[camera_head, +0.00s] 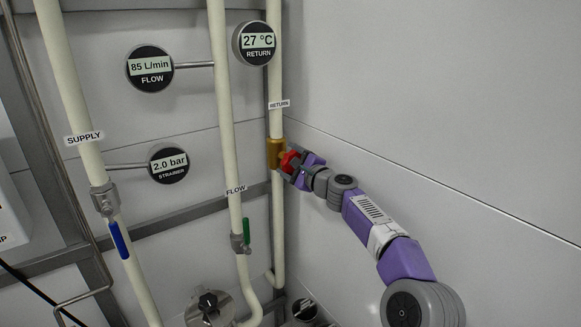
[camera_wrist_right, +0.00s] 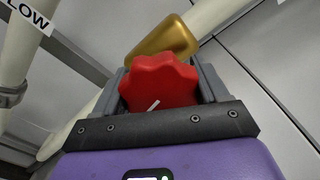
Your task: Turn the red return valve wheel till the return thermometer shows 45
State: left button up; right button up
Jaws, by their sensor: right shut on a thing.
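The red return valve wheel (camera_head: 287,161) sits on a brass valve body (camera_head: 274,153) on the pipe labelled RETURN. My right gripper (camera_head: 292,163) is shut on the red wheel. In the right wrist view the lobed wheel (camera_wrist_right: 160,84) lies between the two grey fingers, with a white mark on its face pointing up and right. The brass body (camera_wrist_right: 162,38) shows behind it. The return thermometer (camera_head: 256,42) reads 27 °C. My left gripper is not in view.
The flow gauge (camera_head: 150,68) reads 85 L/min and the strainer gauge (camera_head: 168,164) 2.0 bar. A blue lever (camera_head: 119,240) is on the supply pipe, a green lever (camera_head: 246,232) on the flow pipe. A plain grey wall (camera_head: 430,90) stands right of the return pipe.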

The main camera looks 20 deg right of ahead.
jog(key=n+b, duration=0.2)
jog(key=n, duration=0.4)
jog(key=shift+b, duration=0.4)
jog(key=n+b, duration=0.1)
jog(key=n, duration=0.2)
jog(key=shift+n, duration=0.4)
jog(key=shift+n+b, duration=0.5)
jog(key=shift+n, duration=0.9)
jog(key=shift+f, duration=0.1)
jog(key=o, duration=1)
jog(key=shift+a, duration=0.1)
